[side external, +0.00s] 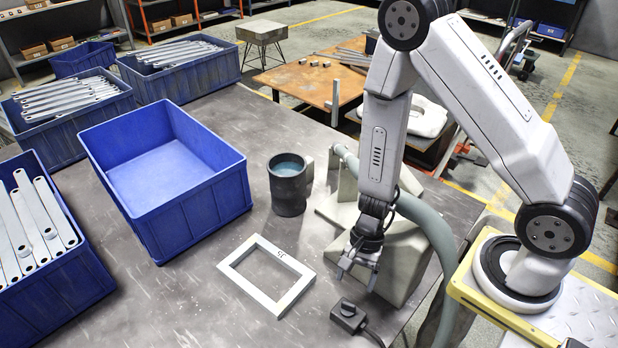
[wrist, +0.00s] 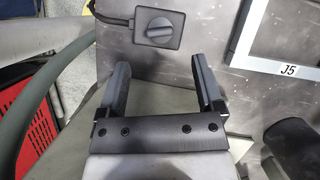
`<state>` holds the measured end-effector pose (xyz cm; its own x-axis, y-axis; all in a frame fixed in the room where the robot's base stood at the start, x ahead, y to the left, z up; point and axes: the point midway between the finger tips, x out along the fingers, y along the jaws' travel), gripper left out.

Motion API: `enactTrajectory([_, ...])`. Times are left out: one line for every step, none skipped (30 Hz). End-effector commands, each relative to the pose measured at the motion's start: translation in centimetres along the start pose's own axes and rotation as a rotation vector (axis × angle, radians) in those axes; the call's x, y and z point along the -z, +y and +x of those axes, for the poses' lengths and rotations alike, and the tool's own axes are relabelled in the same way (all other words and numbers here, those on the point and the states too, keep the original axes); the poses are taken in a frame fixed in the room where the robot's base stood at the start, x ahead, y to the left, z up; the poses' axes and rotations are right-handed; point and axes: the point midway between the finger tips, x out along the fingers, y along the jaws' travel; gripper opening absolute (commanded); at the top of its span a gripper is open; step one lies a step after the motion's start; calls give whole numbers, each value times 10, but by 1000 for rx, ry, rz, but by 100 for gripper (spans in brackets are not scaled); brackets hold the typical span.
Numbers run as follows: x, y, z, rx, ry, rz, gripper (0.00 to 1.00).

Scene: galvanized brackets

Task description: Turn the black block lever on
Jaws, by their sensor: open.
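The black block (side external: 348,317) with its rotary lever sits on the grey table near the front edge, with a cable running off to the lower right. In the wrist view the block (wrist: 140,32) is at the top, and its round knob (wrist: 158,26) has a raised bar lying roughly level across the picture. I cannot tell from this whether it is on or off. My gripper (side external: 357,278) hangs above the table behind the block, apart from it. In the wrist view my gripper (wrist: 165,75) is open, with nothing between its fingers.
A pale frame marked J5 (side external: 235,277) lies left of the block. A dark mug (side external: 289,190) and an empty blue bin (side external: 205,205) stand farther back. Blue bins with metal brackets (side external: 40,232) stand at the left. A grey-green hose (side external: 425,218) curves beside my arm.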

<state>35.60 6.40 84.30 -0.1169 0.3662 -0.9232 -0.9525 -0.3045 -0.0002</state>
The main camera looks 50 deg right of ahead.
Motion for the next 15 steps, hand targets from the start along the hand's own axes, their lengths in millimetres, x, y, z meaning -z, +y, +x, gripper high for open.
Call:
enactTrajectory([0,1,4,-3,0,-1,85])
enactTrajectory([0,1,6,-3,0,0,85])
enactTrajectory([0,1,8,-3,0,-1,85])
enactTrajectory([0,1,10,-3,0,0,85])
enactTrajectory([0,1,12,-4,0,-1,85])
enactTrajectory([0,1,16,-3,1,-1,85])
enactTrajectory([0,1,18,-3,2,0,85])
enactTrajectory([0,1,20,-3,2,-1,85])
enactTrajectory([0,1,24,-3,1,0,85])
enactTrajectory([0,1,26,-4,1,-1,85])
enactTrajectory([0,1,29,-3,0,0,85])
enactTrajectory([0,1,33,-4,0,-1,85])
enactTrajectory([0,1,35,-3,0,-1,85])
enactTrajectory([0,0,38,-3,0,-2,85])
enactTrajectory([0,1,41,-3,1,-1,85])
